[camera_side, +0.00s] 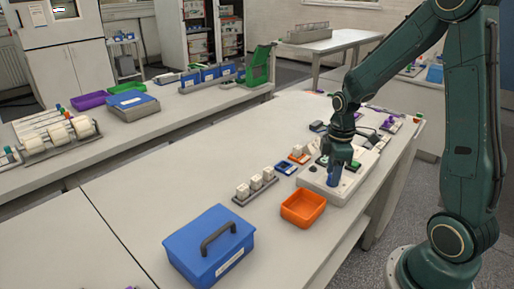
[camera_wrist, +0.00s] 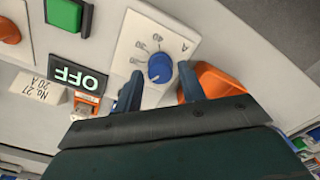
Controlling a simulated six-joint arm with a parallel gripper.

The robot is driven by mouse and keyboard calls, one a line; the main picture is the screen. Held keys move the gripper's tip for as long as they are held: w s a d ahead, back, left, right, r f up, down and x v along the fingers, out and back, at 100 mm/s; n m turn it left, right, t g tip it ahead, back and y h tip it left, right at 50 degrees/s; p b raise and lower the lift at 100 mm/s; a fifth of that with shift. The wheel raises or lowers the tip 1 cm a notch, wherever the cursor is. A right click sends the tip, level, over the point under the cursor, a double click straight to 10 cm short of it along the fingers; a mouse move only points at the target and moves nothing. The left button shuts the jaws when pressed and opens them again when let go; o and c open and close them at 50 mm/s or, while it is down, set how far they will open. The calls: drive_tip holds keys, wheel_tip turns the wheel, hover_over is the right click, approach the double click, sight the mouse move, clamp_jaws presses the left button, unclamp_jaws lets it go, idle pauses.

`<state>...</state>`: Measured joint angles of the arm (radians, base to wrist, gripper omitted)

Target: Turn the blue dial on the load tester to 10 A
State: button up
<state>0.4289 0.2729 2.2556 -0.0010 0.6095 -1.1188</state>
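The load tester (camera_side: 345,188) is a pale panel box on the bench in the side view. In the wrist view its blue dial (camera_wrist: 160,68) sits on a white scale plate (camera_wrist: 150,38) with numbers and an "A", seen upside down. The dial's pointer is too small to read surely. My gripper (camera_wrist: 160,80) is open, with one blue finger on each side of the dial and a gap visible to each. In the side view my gripper (camera_side: 334,172) points down over the tester; the dial cannot be told apart from the fingers there.
The wrist view shows a green button (camera_wrist: 65,14), an "OFF" display (camera_wrist: 76,76), an orange switch (camera_wrist: 86,98) and a "No. 27 20 A" label (camera_wrist: 40,88). An orange bin (camera_side: 303,208) stands close beside the tester. A blue case (camera_side: 210,247) is farther forward.

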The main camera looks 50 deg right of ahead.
drive_tip(key=shift+o, duration=0.5)
wheel_tip(320, 180, up, 14)
idle(0.6)
drive_tip(key=shift+f, duration=0.1)
drive_tip(key=s+a+r+m+t, duration=0.4)
drive_tip(key=s+a+m, duration=0.4)
drive_tip(key=s+a, duration=0.4)
drive_tip(key=shift+s+a+t, duration=0.15)
drive_tip(key=shift+a+t, duration=0.65)
drive_tip(key=shift+a, duration=0.1)
idle(0.7)
